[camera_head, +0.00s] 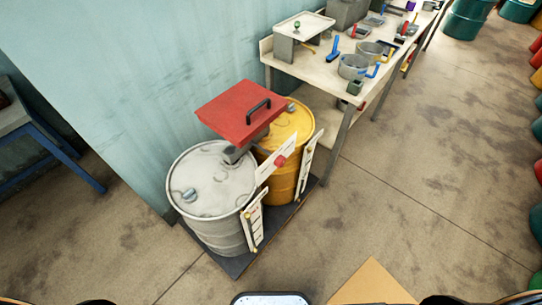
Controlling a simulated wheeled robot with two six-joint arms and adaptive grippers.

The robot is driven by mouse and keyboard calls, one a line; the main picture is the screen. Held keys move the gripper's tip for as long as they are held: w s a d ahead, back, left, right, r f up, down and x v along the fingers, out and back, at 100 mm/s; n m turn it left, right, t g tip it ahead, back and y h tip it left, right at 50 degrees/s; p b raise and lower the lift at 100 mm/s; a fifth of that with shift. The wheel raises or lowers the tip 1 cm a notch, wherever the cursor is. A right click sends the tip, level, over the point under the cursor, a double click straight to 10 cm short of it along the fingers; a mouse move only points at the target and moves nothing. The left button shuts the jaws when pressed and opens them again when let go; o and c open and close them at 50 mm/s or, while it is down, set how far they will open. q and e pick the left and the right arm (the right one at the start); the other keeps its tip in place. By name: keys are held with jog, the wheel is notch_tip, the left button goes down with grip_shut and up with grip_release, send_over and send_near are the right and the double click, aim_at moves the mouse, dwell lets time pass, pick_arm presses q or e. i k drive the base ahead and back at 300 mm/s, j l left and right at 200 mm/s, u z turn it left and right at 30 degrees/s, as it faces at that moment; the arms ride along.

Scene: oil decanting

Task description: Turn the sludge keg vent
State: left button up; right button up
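Two drums stand side by side on a dark base plate (238,264) against the wall. The grey-white drum (228,235) is nearer and has a round grey cap (189,196) on its lid. The yellow drum (286,178) is behind it to the right, with a small grey cap (291,107) near its lid's far edge. I cannot read which drum is the sludge keg, or tell for sure which fitting is the vent. A red cover with a black handle (240,108) is above both lids and hides part of them. Neither gripper shows.
White label boards (254,222) stand in front of the drums, one with a red knob (280,162). A workbench (321,75) with pots and tools runs along the wall behind. Floor in front and to the right (420,190) is free. Coloured barrels line the right edge.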

aim_at(290, 107)
jog(key=i+l+u, duration=0.1)
jog(key=u, duration=0.25)
jog(key=l+u, duration=0.1)
jog(key=u, duration=0.3)
jog(key=i+l+u, duration=0.1)
jog(key=u, duration=0.25)
jog(key=i+l+u, duration=0.15)
jog(key=l+u, duration=0.2)
jog(key=l, duration=1)
jog(key=l+u, duration=0.3)
jog(key=l, duration=1.05)
